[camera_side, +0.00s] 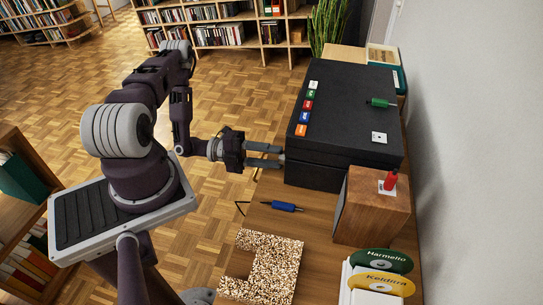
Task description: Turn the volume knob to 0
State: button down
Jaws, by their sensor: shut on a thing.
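My gripper (283,155) reaches right to the left side of a large black box (340,125) on the wooden table. The box top carries a row of coloured tags (308,105), a green handle-like part (377,103) and a white plate (379,138).
A wooden block (372,207) with a red upright part (390,181) stands in front of the box. A blue tool (283,206), a speckled board (265,265) and signs (384,262) lie nearer. A wall (460,150) bounds the right; open floor (235,95) lies left.

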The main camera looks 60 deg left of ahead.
jog(key=c, duration=1)
grip_release()
jog(key=v, duration=0.7)
jog(key=shift+s, duration=0.1)
